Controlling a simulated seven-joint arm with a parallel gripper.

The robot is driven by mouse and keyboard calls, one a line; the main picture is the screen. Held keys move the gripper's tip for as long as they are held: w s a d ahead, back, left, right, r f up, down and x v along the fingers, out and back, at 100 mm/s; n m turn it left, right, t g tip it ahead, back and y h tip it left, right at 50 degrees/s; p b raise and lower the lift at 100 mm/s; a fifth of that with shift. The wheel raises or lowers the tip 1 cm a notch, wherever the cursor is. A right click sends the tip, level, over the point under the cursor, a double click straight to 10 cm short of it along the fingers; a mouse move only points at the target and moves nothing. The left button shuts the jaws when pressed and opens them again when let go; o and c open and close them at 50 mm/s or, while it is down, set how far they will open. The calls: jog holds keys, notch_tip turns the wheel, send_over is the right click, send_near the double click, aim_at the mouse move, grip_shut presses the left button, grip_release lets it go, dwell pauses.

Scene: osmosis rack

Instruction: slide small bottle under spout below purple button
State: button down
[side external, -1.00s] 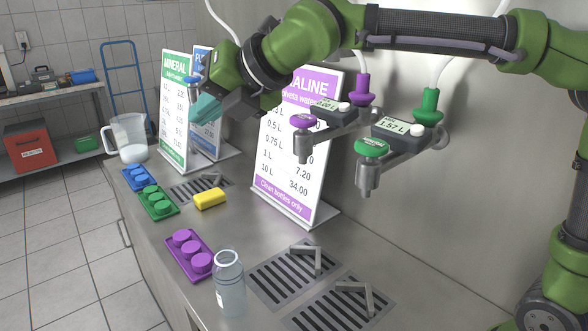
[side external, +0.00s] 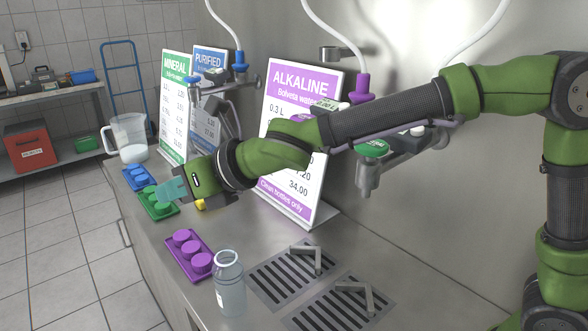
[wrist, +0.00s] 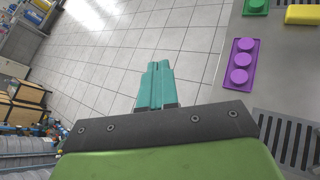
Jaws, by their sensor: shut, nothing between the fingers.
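The small clear bottle (side external: 230,287) stands upright on the steel counter near its front edge, beside the purple tray of caps. The purple button (side external: 301,118) shows only as a sliver above my arm in the side external view. The spout below it is hidden behind my arm. My gripper (side external: 171,190) is shut and empty, with teal fingers above the green caps, left of and behind the bottle. In the wrist view its fingers (wrist: 156,82) are together over the tiled floor. The bottle is not in the wrist view.
The purple cap tray (side external: 175,243) lies between my gripper and the bottle. A drain grate (side external: 262,288) with a bent metal bar is right of the bottle. A yellow block (wrist: 302,15), a pitcher (side external: 129,142) and the alkaline sign (side external: 293,80) stand farther back.

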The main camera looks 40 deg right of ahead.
aim_at(281, 281)
jog(key=shift+d+f, duration=0.15)
jog(key=shift+f, duration=4.85)
jog(key=shift+d+f, duration=0.2)
jog(key=shift+f, duration=4.85)
jog(key=shift+d+f, duration=0.15)
jog(key=shift+f, duration=4.85)
jog(key=shift+d+m+t+h, duration=0.4)
jog(key=shift+d+h, duration=0.35)
jog(key=shift+d, duration=2.9)
jog(key=shift+d+m+t+h, duration=0.35)
jog(key=shift+d+h, duration=0.45)
jog(key=shift+d, duration=2.9)
jog(key=shift+d+m+t+h, duration=0.25)
jog(key=shift+d+m+h, duration=0.35)
jog(key=shift+d, duration=3.05)
jog(key=shift+d, duration=0.7)
jog(key=shift+a, duration=2.5)
